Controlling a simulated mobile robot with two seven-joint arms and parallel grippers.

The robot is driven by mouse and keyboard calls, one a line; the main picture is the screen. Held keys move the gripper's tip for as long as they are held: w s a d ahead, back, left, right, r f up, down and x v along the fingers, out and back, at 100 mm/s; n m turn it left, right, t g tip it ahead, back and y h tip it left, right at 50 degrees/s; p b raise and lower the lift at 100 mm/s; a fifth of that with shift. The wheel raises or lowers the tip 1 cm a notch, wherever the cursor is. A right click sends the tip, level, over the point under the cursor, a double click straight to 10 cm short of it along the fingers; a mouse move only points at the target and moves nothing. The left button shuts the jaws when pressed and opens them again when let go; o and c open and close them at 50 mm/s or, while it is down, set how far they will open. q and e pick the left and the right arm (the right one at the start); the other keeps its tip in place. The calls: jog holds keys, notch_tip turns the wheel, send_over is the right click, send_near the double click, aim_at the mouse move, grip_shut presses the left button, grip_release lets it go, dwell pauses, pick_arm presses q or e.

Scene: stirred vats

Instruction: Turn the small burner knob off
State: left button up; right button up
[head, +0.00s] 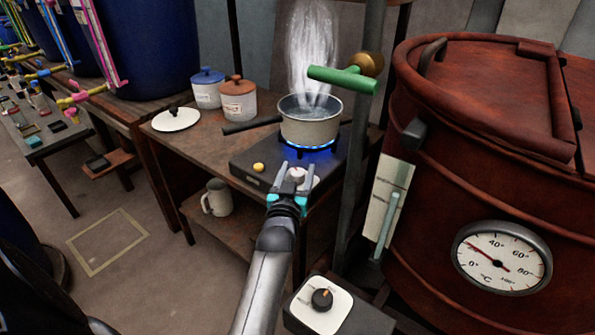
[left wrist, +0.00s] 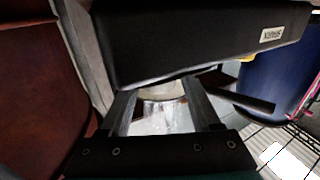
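The small burner (head: 250,172) is a dark box with a blue flame lit under a pale steaming pot (head: 310,128). Its grey-white knob (head: 298,174) is at the front right corner, partly covered by my left gripper. My left gripper (head: 295,180) is at the knob, with its fingers apart on either side of it; I cannot tell whether they touch it. In the left wrist view the burner box (left wrist: 190,40) fills the top. The open fingers (left wrist: 162,95) stand in front of the pot, and the knob cannot be made out. My right gripper is not in view.
The dark pot handle (head: 250,125) points left. A green-handled valve (head: 343,79) and the rusty red vat (head: 480,150) stand close on the right. Another black knob (head: 322,299) is on a lower box in front.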

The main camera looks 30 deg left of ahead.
pick_arm(q)
grip_shut()
